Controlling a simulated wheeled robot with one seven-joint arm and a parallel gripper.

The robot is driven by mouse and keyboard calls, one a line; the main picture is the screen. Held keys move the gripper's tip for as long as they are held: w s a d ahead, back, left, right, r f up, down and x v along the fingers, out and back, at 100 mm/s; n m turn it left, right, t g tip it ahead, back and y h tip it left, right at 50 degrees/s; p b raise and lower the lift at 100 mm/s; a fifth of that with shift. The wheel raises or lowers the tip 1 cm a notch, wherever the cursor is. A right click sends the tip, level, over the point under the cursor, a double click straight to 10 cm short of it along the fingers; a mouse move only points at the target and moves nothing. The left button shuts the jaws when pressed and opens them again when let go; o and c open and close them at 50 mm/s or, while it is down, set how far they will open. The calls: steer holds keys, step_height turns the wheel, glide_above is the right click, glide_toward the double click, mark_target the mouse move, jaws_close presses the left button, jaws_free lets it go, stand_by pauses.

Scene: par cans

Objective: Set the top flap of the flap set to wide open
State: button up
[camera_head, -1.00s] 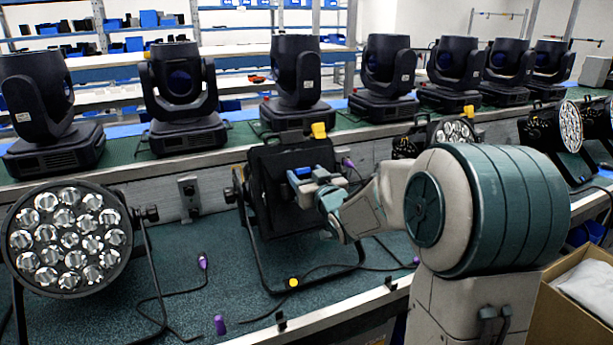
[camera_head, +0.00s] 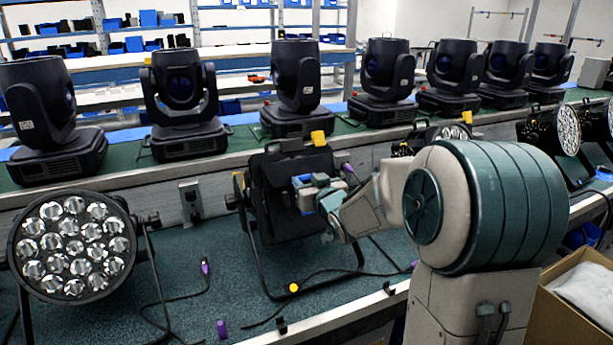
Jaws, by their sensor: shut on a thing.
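The flap set (camera_head: 277,189) is a black square-fronted par can in the middle of the bench, in a thin black yoke. A yellow tab (camera_head: 318,138) stands at its upper right edge. A yellow knob (camera_head: 293,287) shows by the yoke's foot. My gripper (camera_head: 313,190), grey with blue parts, is at the right part of the can's dark front, below the yellow tab. It is shut on a part of the flap set; the fingers cover the grip, so I cannot tell exactly which part. The top flap's angle is hard to make out, dark against dark.
A round par can (camera_head: 73,248) with several lenses stands at left. More par cans (camera_head: 568,130) stand at right behind my arm. Moving-head lights (camera_head: 182,100) line the rear shelf. Dark cables (camera_head: 178,296) lie on the green bench. An open cardboard box (camera_head: 575,300) sits lower right.

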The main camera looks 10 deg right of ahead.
steer(key=shift+s+r+g+p, duration=0.15)
steer(key=shift+r+g+p, duration=0.5)
steer(key=shift+p, duration=1.2)
steer(key=shift+s+r+g+p, duration=0.15)
steer(key=shift+r+g+p, duration=0.5)
steer(key=shift+p, duration=1.2)
step_height(320, 180, up, 2)
steer(key=g+h+p, duration=0.1)
steer(key=g+p, duration=0.2)
steer(key=p, duration=0.7)
steer(key=g+h+p, duration=0.2)
steer(key=g+p, duration=0.5)
steer(key=g, duration=0.2)
glide_toward(309, 166)
steer(key=shift+s+a+f, duration=0.45)
steer(key=shift+a, duration=0.15)
steer(key=shift+s+a+f, duration=0.45)
steer(key=shift+s+a, duration=0.05)
steer(key=shift+a, duration=0.15)
steer(key=shift+w+a+r+g+h, duration=0.1)
steer(key=shift+w+r+g, duration=0.2)
steer(key=shift+g, duration=0.4)
steer(key=shift+w+r+g+h, duration=0.1)
steer(key=shift+w+g, duration=0.35)
steer(key=shift+g, duration=0.25)
steer(key=shift+w+a+r+g+h, duration=0.1)
steer(key=shift+w+r+g, duration=0.2)
steer(key=shift+g, duration=0.4)
steer(key=shift+w+f, duration=0.1)
steer(key=o, duration=1)
